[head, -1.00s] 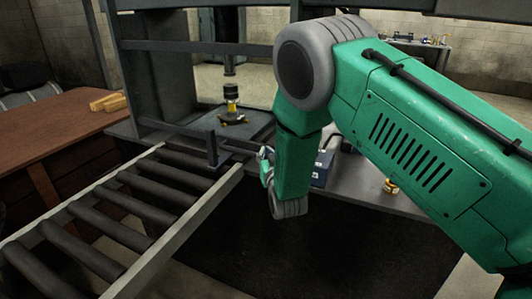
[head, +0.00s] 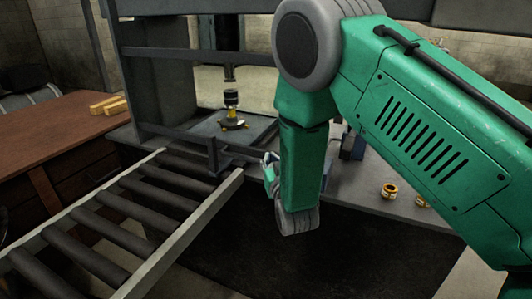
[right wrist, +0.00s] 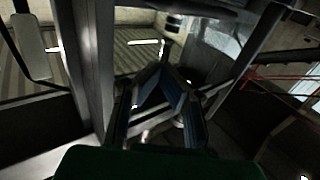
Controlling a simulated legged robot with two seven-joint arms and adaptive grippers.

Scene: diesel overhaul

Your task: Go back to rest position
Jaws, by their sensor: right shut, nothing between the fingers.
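My right arm, green with grey joints, fills the right of the head view. Its gripper (head: 268,168) shows only in part, behind the green forearm, near the inner end of the roller conveyor and the front of the press bench. In the right wrist view the right gripper (right wrist: 163,78) has its dark fingers brought together at the tips, with nothing between them. My left gripper is in neither view now.
A roller conveyor (head: 205,213) runs from lower left to the press table (head: 205,128). A black and yellow part (head: 232,112) stands under the press ram. Yellow-banded rings (head: 389,190) lie on the grey bench. A brown desk (head: 45,135) with wood blocks (head: 107,104) stands left.

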